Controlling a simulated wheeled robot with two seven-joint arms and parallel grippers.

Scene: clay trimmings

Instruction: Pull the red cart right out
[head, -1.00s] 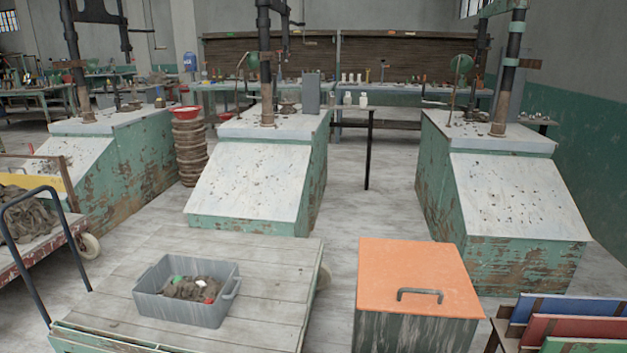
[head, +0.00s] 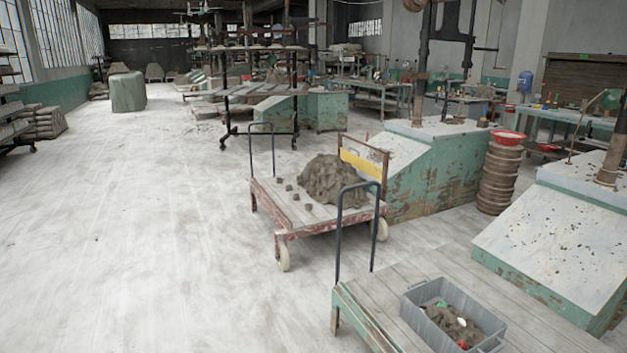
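The red cart (head: 300,216) stands in the middle of the head view, a low flatbed with worn red edges and a grey plank top. A large heap of grey-brown clay (head: 332,181) lies on it, with several small lumps beside the heap. A dark bent handle (head: 262,150) rises at its far left end, and a brown frame with a yellow panel (head: 362,166) stands at its right end. A pale wheel (head: 283,256) shows at the near side. Neither of my grippers is in view.
A green cart (head: 365,325) with a dark handle (head: 341,232) stands close in front at the right, carrying a grey bin (head: 455,318). A green workstation (head: 430,183) stands close behind the red cart's right side. The floor to the left is wide and clear.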

